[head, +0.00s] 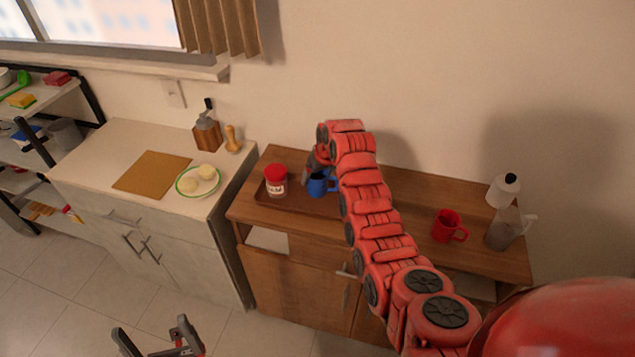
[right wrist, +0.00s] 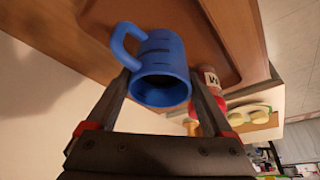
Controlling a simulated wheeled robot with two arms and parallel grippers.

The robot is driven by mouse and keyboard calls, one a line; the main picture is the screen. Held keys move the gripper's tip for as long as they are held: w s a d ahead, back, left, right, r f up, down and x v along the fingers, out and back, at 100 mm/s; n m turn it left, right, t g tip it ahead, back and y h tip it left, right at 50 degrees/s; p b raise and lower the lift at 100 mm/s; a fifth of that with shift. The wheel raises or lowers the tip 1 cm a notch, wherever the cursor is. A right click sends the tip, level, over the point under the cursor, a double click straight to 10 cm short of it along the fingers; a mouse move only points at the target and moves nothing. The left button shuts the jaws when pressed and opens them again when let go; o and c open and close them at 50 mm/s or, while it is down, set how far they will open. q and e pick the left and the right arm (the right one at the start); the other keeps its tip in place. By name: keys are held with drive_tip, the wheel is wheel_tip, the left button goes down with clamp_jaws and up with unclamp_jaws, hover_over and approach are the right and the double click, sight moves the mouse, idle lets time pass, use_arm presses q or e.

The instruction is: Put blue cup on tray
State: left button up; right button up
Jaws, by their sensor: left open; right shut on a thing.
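The blue cup (head: 317,186) is at the brown tray (head: 290,203) on the wooden cabinet, beside the red-lidded jar. My right gripper (head: 308,178) is shut on the cup, partly hidden by my arm. In the right wrist view the cup (right wrist: 160,68) sits between the two fingers, its handle to the left, with the tray (right wrist: 212,50) behind it. I cannot tell whether the cup's base touches the tray. My left gripper (head: 155,341) is open and empty, low in front of the white counter.
A red-lidded jar (head: 276,180) stands at the tray's left end. A red mug (head: 447,226) and a glass pitcher (head: 506,228) stand on the cabinet's right side. A plate (head: 198,181) and cutting board (head: 152,174) lie on the white counter.

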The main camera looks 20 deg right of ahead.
drive_tip(key=shift+w+p, duration=0.1)
drive_tip(key=shift+p, duration=0.25)
wheel_tip(320, 180, down, 3)
drive_tip(key=shift+r+p, duration=0.2)
drive_tip(key=shift+p, duration=0.6)
drive_tip(key=shift+f, duration=0.5)
